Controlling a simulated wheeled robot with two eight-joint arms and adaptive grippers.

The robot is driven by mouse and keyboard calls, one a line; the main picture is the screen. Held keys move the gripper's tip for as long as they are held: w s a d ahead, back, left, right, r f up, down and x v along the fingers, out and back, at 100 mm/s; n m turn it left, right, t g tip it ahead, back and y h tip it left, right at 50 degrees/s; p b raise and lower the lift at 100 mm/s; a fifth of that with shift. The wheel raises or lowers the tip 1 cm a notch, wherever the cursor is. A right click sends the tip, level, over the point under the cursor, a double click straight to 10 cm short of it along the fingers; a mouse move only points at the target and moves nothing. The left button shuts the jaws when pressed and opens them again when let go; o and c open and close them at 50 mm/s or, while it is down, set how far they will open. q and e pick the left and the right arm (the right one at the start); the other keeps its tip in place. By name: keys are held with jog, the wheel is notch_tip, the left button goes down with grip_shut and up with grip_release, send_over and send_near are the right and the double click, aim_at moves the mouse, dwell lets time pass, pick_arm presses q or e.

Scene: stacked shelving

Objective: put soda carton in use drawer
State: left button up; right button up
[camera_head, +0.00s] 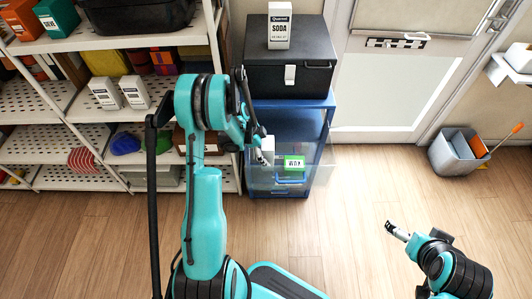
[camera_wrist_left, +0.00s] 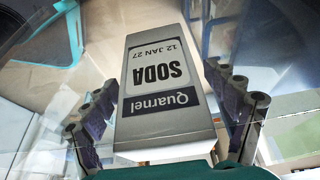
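A white-and-grey soda carton (camera_wrist_left: 165,85) is between my left gripper's fingers (camera_wrist_left: 165,100) in the left wrist view, its label upside down there. A gap shows on both sides of it, so the fingers look open around it. In the head view this carton (camera_head: 267,150) is at a clear drawer (camera_head: 318,172) with a green label (camera_head: 294,162), just below my left gripper (camera_head: 257,136). Whether it rests on the drawer floor is hard to tell. A second soda carton (camera_head: 279,27) stands on a black box. My right gripper (camera_head: 394,230) is over the floor, apart from everything.
The black box (camera_head: 288,80) sits on the blue-topped drawer unit (camera_head: 320,103). Perforated white shelves (camera_head: 90,132) with cartons and bins stand at left. A door (camera_head: 390,85) is behind, and a grey bin (camera_head: 452,155) stands at right. The floor in front is clear.

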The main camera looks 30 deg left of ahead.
pick_arm(q)
jog(key=shift+a+r, duration=0.1)
jog(key=shift+r, duration=0.25)
jog(key=p+v, duration=0.5)
jog(key=v, duration=0.6)
jog(key=s+d+r+n+t+y, duration=0.1)
jog(key=s+d+r+n, duration=0.15)
jog(key=d+r, duration=0.4)
jog(key=s+d+r+n+t+y, duration=0.1)
jog(key=s+d+r+n, duration=0.15)
jog(key=d+r, duration=0.4)
jog(key=s+d+r+n+t+y, duration=0.1)
jog(key=s+d+r+n+t, duration=0.2)
jog(key=s+d+r+n, duration=0.3)
jog(key=shift+s+d+n+y, duration=0.4)
jog(key=shift+s+d, duration=0.05)
jog(key=shift+s, duration=2)
